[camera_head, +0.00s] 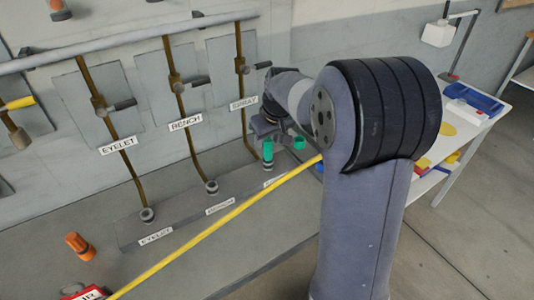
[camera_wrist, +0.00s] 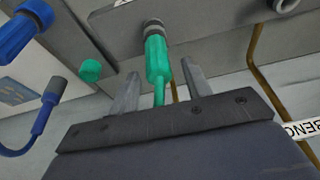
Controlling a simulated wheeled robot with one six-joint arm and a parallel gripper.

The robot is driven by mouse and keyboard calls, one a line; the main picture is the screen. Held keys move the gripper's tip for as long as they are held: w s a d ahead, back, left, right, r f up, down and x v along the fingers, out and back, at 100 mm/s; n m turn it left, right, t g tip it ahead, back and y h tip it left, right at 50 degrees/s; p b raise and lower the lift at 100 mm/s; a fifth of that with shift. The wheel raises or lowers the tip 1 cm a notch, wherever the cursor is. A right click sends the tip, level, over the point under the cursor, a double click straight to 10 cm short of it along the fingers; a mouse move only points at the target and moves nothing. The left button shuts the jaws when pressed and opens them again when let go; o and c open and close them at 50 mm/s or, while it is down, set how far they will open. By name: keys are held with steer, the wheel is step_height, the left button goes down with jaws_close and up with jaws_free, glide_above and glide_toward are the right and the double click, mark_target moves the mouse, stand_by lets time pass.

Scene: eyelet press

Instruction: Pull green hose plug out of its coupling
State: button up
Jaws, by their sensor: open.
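The green hose plug (camera_wrist: 157,58) sits in a grey coupling (camera_wrist: 153,26) on the grey block, with a green hose running from it towards my gripper. In the head view the plug (camera_head: 268,149) stands upright at the right end of the block. My gripper (camera_wrist: 160,70) is open, with one finger on each side of the plug in the wrist view. Neither finger clearly touches it. In the head view my gripper (camera_head: 265,125) is dark, just above the plug and partly hidden by my arm.
A green cap (camera_wrist: 90,70) lies beside the coupling. A blue plug (camera_wrist: 25,30) and blue hose (camera_wrist: 45,115) are at left in the wrist view. Labelled pipes with handles line the wall. An orange plug (camera_head: 80,246) lies on the bench.

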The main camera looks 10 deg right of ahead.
steer(key=shift+c, duration=0.6)
jaws_close()
stand_by(0.4)
